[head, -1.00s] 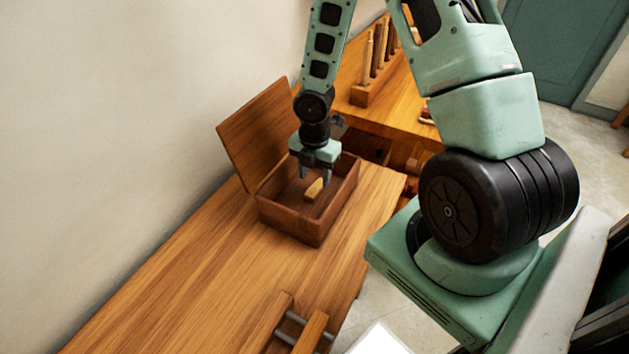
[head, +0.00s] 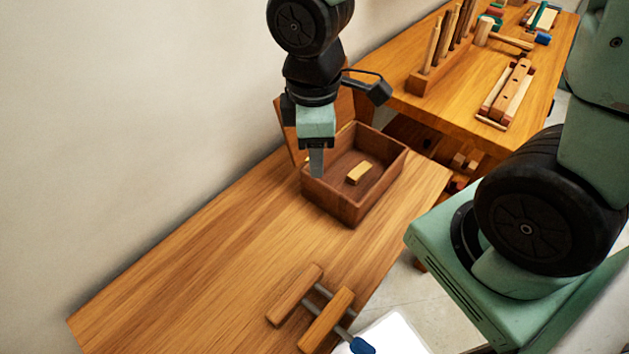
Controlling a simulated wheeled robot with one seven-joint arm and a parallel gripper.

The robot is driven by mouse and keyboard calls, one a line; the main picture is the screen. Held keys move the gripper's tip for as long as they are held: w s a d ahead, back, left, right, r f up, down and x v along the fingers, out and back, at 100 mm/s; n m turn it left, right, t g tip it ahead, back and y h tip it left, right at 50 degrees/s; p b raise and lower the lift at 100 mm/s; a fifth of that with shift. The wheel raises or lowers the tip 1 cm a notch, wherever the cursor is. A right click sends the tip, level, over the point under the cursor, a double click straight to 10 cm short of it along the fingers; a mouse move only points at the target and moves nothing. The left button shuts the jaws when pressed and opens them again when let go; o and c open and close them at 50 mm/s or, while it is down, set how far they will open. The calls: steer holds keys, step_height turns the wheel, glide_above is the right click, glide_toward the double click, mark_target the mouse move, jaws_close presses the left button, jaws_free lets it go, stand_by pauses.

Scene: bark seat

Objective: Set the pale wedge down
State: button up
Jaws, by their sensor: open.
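The pale wedge (head: 359,173) lies on the floor of an open brown wooden box (head: 352,214), apart from my gripper. The box stands on the near wooden bench, its raised lid (head: 288,128) partly hidden behind my arm. My gripper (head: 316,162) points down at the left side of the box, left of the wedge. It is empty, and its fingers overlap in this view. How high the fingertips are over the box's left wall I cannot tell.
A wooden clamp (head: 312,308) with a blue handle sits at the bench's front edge. A second bench behind holds a rack of tools (head: 432,80), a mallet (head: 500,37) and a wooden plane-like block (head: 506,95). The near bench top (head: 210,255) is clear on the left.

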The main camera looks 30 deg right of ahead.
steer(key=s+a+r+m+y, duration=0.1)
steer(key=s+a+r+m, duration=0.3)
steer(key=s, duration=0.5)
steer(key=shift+s+a+m, duration=0.3)
steer(key=shift+a+m, duration=0.1)
steer(key=shift+a, duration=0.7)
steer(key=shift+c, duration=0.3)
